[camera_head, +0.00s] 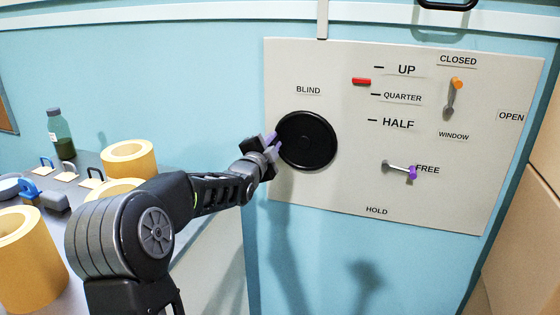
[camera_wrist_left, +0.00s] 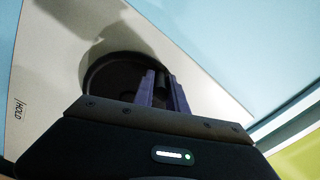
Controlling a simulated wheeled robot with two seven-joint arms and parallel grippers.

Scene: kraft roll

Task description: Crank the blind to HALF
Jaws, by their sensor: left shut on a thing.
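The black round blind crank (camera_head: 307,140) is on a pale wall panel (camera_head: 330,190) under the BLIND label. My left gripper (camera_head: 271,139) is at the crank's left edge, shut on its handle. The left wrist view shows its purple fingers (camera_wrist_left: 163,85) over the dark disc (camera_wrist_left: 108,76), with the dark handle between them mostly hidden. The red blind marker (camera_head: 361,81) stands between the UP and QUARTER marks, above the HALF mark (camera_head: 373,120). The purple-knobbed lever (camera_head: 400,168) points right to FREE; HOLD is printed lower. My right gripper is out of view.
The orange-knobbed window lever (camera_head: 456,84) points up towards CLOSED. On the left, a grey table (camera_head: 205,185) carries several kraft rolls (camera_head: 25,260), a green bottle (camera_head: 61,135) and small tools. Brown boxes (camera_head: 525,210) stand at the right.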

